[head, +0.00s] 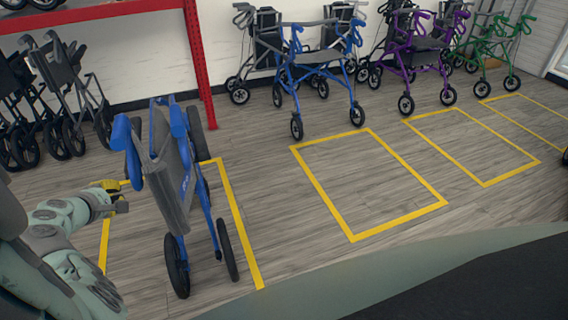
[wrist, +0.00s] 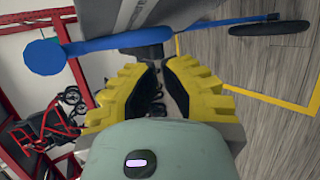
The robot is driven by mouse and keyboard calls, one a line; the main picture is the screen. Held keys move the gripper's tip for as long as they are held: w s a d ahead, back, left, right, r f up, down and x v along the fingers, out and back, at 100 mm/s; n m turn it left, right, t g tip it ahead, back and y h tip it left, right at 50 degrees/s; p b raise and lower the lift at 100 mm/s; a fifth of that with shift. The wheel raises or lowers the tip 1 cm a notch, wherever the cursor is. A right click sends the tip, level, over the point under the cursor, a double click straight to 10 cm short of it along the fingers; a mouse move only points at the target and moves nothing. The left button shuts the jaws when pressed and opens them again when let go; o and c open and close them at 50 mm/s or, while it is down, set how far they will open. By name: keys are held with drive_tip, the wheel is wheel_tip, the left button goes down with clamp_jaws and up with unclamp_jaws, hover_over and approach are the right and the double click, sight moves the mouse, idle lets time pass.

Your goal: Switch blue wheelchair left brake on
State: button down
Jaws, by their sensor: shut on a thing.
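The blue wheelchair (head: 174,184) stands partly folded and upright at the left in the head view, with blue armrests and grey fabric. My gripper (head: 121,194) is at its left side in the picture, with its yellow fingers by the frame. In the wrist view a blue frame bar (wrist: 105,46) crosses just beyond the fingertips. There my gripper (wrist: 158,68) is shut on a small dark part of the wheelchair, mostly hidden between the yellow pads. I cannot make out the brake lever or its position.
The wheelchair stands in a yellow floor outline (head: 238,220). An empty outline (head: 365,238) lies to its right. Blue (head: 318,58), purple (head: 420,55) and green (head: 488,42) rollators stand along the wall. A red rack post (head: 200,70) and folded dark frames (head: 70,85) are behind left.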

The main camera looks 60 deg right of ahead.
drive_tip(key=v, duration=0.8)
drive_tip(key=shift+d+r, duration=0.15)
drive_tip(key=shift+r, duration=0.3)
drive_tip(key=shift+w, duration=0.15)
